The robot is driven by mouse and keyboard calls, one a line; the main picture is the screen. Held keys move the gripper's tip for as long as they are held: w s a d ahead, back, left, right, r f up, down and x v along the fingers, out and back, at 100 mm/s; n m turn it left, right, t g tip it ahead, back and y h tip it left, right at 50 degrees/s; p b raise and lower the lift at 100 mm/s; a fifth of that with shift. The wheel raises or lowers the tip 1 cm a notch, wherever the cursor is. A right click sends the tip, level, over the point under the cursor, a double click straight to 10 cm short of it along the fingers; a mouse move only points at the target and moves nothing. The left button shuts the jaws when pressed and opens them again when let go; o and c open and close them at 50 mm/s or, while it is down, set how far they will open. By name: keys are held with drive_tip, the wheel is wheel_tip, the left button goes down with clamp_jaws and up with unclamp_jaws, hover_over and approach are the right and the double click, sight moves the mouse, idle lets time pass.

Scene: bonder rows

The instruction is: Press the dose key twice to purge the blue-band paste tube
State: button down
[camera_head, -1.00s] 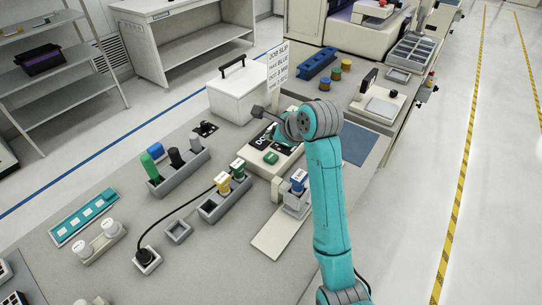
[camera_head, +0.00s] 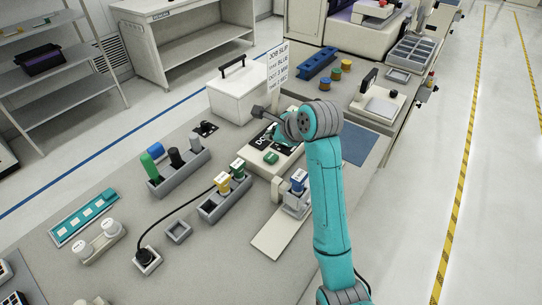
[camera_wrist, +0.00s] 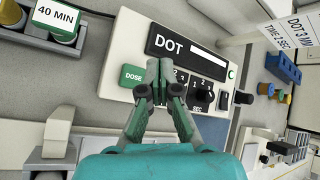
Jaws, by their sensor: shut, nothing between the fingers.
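My arm hides part of the unit there.
A job slip sign (camera_head: 278,68) stands behind the unit, beside a white handled box (camera_head: 238,92). A grey rack (camera_head: 182,175) holds coloured tubes, and another (camera_head: 225,200) holds yellow- and green-topped pieces. A black cable crosses the bench.

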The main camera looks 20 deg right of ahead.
sight(272, 157)
idle(0.8)
wheel_tip(272, 157, up, 4)
drive_tip(key=shift+f, duration=0.1)
idle(0.3)
drive_tip(key=shift+f, duration=4.4)
drive_tip(key=shift+f, duration=0.15)
drive_tip(key=shift+f, duration=0.3)
